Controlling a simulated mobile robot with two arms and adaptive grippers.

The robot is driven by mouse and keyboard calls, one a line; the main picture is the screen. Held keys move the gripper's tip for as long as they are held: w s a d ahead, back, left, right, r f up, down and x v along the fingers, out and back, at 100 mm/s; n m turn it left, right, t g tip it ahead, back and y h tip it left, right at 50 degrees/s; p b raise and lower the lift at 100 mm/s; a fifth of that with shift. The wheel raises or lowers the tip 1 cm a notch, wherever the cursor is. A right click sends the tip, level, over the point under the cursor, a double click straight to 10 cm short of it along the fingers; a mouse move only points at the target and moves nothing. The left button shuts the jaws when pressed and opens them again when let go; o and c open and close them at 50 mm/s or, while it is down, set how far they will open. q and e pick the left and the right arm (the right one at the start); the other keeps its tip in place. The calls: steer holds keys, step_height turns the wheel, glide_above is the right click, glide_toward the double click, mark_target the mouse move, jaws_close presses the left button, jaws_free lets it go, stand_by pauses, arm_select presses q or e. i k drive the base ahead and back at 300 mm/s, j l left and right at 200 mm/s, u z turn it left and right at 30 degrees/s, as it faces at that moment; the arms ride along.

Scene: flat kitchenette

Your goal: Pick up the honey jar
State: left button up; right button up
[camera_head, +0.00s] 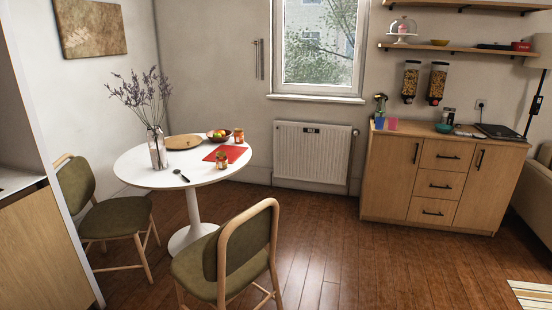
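Two small jars with amber-brown contents stand on the round white table (140,167). One jar (239,135) is at the back right, beside the fruit bowl. The other jar (221,160) stands nearer the front, at the red placemat (232,151). Their labels are too small to read, so I cannot tell which is the honey jar. Neither of my grippers is in view.
The table also holds a vase of dried lavender (157,148), a round wooden board (184,142), a fruit bowl (218,138) and a dark spoon (181,176). Chairs (228,258) (108,212) stand at its front and left. Floor is free toward the wooden cabinet (440,180).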

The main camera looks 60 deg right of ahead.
mark_target(222, 160)
steer(key=z, duration=1.5)
steer(key=i+l+z, duration=0.95)
steer(key=i+z, duration=0.2)
steer(key=i, duration=0.35)
steer(key=i+u, duration=0.2)
steer(key=i, duration=0.3)
steer(key=i+u, duration=0.15)
steer(key=i, duration=0.3)
steer(key=i+l+u, duration=0.2)
steer(key=i, duration=0.3)
steer(key=i+l+u, duration=0.15)
steer(key=i, duration=0.3)
